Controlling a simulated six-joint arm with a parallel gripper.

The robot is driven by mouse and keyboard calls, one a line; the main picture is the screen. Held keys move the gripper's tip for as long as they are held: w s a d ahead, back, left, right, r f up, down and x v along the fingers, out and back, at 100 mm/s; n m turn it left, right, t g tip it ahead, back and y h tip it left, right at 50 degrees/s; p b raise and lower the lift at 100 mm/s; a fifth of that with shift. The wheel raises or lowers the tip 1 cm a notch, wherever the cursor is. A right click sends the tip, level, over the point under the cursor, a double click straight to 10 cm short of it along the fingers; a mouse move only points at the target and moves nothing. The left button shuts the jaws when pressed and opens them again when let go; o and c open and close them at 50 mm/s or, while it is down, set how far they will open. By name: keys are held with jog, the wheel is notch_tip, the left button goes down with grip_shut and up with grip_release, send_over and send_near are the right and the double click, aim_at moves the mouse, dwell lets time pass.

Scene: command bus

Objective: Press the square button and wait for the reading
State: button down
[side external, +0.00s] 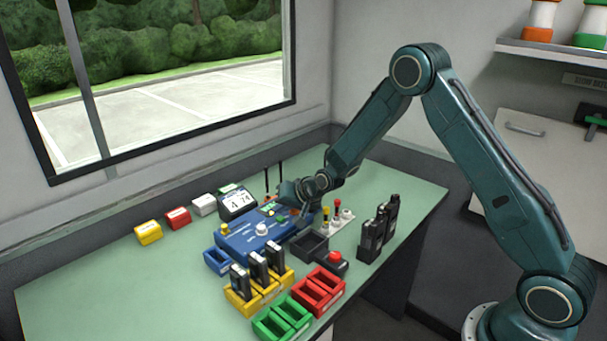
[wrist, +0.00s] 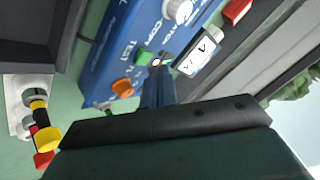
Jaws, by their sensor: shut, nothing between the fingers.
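A blue device panel (side external: 240,243) with labels, knobs and buttons lies on the green table; it also fills the top of the wrist view (wrist: 108,62). In the wrist view it carries a green button (wrist: 127,52), an orange button (wrist: 122,86) and a white knob (wrist: 177,9). I cannot tell for sure which button is square. My gripper (wrist: 157,68) is shut and empty, its fingertips over the panel's edge area beside the green button. I cannot tell whether they touch.
Yellow (side external: 240,303), red (side external: 330,283) and green (side external: 265,329) trays stand in front, the yellow one holding black handsets. A red-topped button box (side external: 333,260) and black radios (side external: 371,241) are to the right. Yellow, red and white blocks line the back. The table's left is clear.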

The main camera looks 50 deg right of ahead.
aim_at(283, 223)
jog(key=shift+r, duration=0.1)
jog(key=shift+r, duration=2.45)
jog(key=s+a+r+n+g, duration=0.2)
jog(key=s+r+n, duration=0.2)
jog(key=s+r, duration=1.35)
jog(key=s+r+n+g+h, duration=0.1)
jog(key=s+n, duration=0.2)
jog(key=s, duration=2)
jog(key=shift+s+a+r+n+g, duration=0.15)
jog(key=shift+a+r+n+g, duration=0.15)
jog(key=shift+a+r+n, duration=0.1)
